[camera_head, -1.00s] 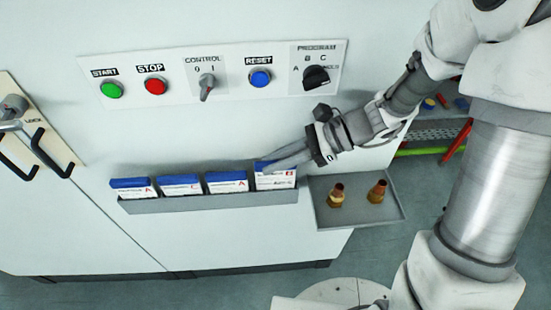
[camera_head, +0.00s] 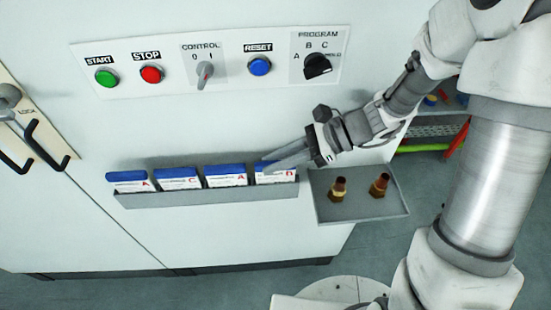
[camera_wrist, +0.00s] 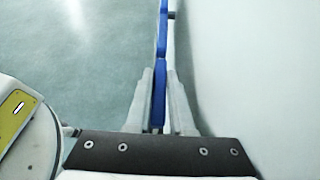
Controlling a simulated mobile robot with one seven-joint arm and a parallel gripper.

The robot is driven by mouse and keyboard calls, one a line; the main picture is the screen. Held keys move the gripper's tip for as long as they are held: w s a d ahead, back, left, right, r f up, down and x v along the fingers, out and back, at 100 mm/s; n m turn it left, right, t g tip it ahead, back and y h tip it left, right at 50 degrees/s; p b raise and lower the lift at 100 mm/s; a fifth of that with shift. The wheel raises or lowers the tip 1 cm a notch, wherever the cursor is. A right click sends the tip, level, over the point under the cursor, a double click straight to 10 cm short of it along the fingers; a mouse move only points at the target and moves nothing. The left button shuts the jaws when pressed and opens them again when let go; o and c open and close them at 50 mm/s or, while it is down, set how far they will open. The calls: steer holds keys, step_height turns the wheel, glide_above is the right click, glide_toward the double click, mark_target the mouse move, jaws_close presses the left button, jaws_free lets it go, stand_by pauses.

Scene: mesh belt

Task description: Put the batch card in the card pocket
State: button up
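The batch card (camera_head: 276,179), white with a blue top edge, stands in the rightmost place of the grey card pocket (camera_head: 210,197) on the white cabinet front. Its lower part is hidden behind the pocket's front wall. My gripper (camera_head: 266,164) is at the card's top edge from the right, one finger on each side of it. The fingers look spread slightly apart, around the card rather than clamped on it. In the wrist view the card's blue edge (camera_wrist: 158,105) runs between the two fingers (camera_wrist: 160,95).
Several similar cards (camera_head: 178,178) fill the pocket to the left. A grey tray (camera_head: 385,208) with two brass fittings (camera_head: 338,189) sits right of the pocket. A control panel (camera_head: 225,70) with buttons and knobs is above. A door handle (camera_head: 42,145) is at far left.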

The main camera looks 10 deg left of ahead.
steer(key=o, duration=0.5)
steer(key=p+v, duration=0.1)
steer(key=v, duration=1.6)
steer(key=shift+d+r, duration=0.1)
steer(key=shift+d, duration=0.15)
